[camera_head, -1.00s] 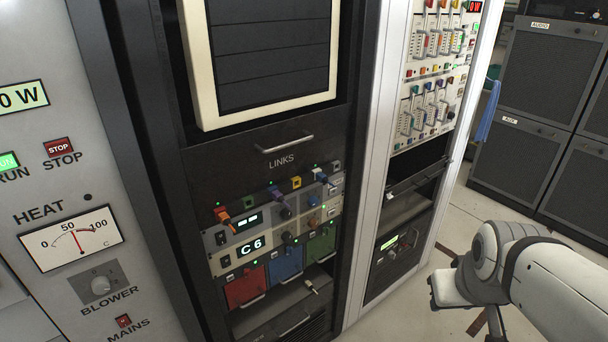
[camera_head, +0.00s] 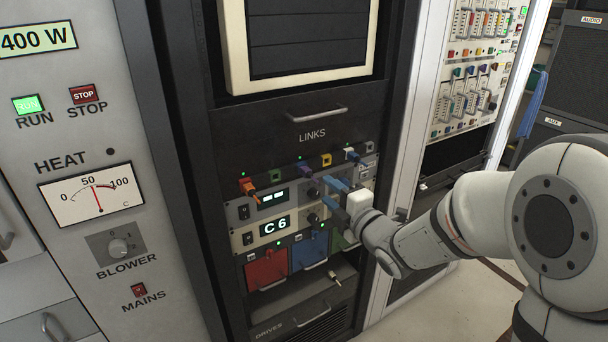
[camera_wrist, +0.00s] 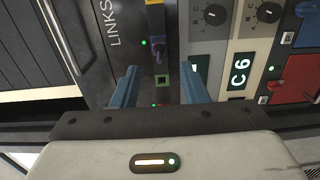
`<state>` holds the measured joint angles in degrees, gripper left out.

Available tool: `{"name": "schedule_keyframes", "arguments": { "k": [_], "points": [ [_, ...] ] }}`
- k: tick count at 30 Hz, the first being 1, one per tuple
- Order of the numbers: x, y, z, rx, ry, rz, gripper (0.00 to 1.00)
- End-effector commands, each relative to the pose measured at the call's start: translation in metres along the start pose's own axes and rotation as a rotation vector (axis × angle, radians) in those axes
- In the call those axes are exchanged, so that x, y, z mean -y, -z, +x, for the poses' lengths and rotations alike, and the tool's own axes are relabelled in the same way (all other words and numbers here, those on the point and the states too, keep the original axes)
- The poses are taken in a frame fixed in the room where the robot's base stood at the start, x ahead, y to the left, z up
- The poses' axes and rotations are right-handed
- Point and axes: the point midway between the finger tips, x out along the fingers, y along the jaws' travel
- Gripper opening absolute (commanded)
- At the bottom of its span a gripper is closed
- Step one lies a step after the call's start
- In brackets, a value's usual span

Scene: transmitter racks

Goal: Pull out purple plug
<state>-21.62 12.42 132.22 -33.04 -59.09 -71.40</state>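The purple plug (camera_head: 304,169) sits in the top row of sockets on the LINKS panel, between a green socket (camera_head: 273,176) and a yellow one (camera_head: 327,160). In the wrist view the purple plug (camera_wrist: 160,52) shows with a dark body, just beyond the fingertips and near the middle of the gap. My gripper (camera_head: 328,194) has two blue fingers, spread apart and empty, in front of the panel to the lower right of the plug. The open fingers (camera_wrist: 162,82) also show in the wrist view, with the green socket (camera_wrist: 162,80) between them.
An orange plug (camera_head: 248,188) and a blue-and-white plug (camera_head: 352,154) stick out of the same row. Below are a C6 display (camera_head: 275,227), knobs, and red (camera_head: 267,270) and blue (camera_head: 308,251) drawers. A handle (camera_head: 316,115) juts out above the LINKS label.

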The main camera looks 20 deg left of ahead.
Motion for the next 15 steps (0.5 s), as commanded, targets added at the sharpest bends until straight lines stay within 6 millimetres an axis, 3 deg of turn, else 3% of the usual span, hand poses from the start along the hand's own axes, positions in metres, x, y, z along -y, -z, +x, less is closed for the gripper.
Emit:
{"name": "schedule_keyframes", "arguments": {
  "k": [10,15],
  "points": [
    [-0.001,0.001,0.001,-0.004,-0.004,-0.004,0.4],
    [-0.003,0.001,0.01,-0.005,-0.003,-0.004,0.4]
  ]
}}
